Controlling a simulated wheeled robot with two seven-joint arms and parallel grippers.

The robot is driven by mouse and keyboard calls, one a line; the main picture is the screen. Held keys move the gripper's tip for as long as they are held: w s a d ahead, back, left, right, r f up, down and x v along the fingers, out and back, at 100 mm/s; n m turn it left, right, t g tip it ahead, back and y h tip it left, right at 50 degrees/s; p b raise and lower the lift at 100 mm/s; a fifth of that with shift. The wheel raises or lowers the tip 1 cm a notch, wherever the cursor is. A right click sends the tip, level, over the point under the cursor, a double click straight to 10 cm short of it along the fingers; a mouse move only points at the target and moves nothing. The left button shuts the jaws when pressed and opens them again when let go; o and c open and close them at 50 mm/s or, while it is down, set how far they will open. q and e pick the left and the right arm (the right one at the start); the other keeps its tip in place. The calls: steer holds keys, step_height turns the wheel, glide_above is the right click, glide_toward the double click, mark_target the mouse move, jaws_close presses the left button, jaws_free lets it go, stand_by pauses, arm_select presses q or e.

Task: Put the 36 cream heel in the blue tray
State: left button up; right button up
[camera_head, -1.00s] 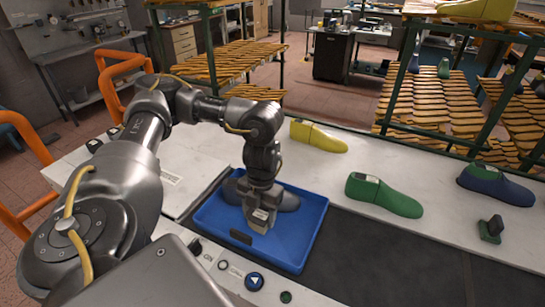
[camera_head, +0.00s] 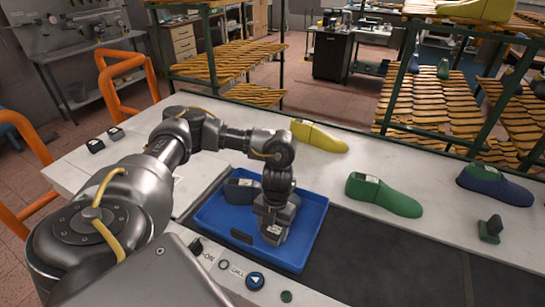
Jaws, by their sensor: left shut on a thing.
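The blue tray (camera_head: 305,243) lies on the work surface in front of me. My left gripper (camera_head: 274,238) points down inside the outline of the tray, right of its middle. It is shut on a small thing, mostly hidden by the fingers. A pale patch at the fingertips fits the cream heel (camera_head: 272,230), but no number can be read. Whether it touches the tray floor I cannot tell. My right gripper is not in view.
A yellow last (camera_head: 318,137), a green last (camera_head: 383,195) and a blue last (camera_head: 496,185) stand along the white bench. A dark green heel (camera_head: 490,229) is at the right. Dark small blocks (camera_head: 95,145) lie at the left. The dark mat (camera_head: 385,262) right of the tray is clear.

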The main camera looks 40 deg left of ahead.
arm_select(q)
steer(key=shift+f, duration=0.15)
steer(key=o, duration=1)
steer(key=shift+r, duration=0.2)
steer(key=r, duration=0.4)
steer(key=w+r, duration=0.1)
steer(key=r, duration=0.7)
steer(key=shift+w+a, duration=0.2)
steer(key=shift+w, duration=0.15)
